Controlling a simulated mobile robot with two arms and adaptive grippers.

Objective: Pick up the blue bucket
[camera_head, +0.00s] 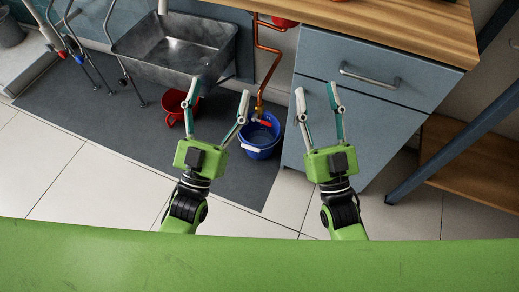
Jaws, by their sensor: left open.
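The blue bucket (268,152) stands on the dark mat beside the blue cabinet, under a copper pipe with a red-handled tap. A white grip shows at its near left rim. The tap hides part of its opening. My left gripper (218,92) is open and empty; its right finger passes just left of the bucket in the picture. My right gripper (317,90) is open and empty, seen in front of the cabinet, to the right of the bucket.
A red bucket (174,106) stands on the dark mat (75,125) below the metal sink (178,50). The copper pipe (270,60) comes down to the bucket. The blue cabinet (372,120) bounds the right side. Pale floor tiles (95,178) are clear in front.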

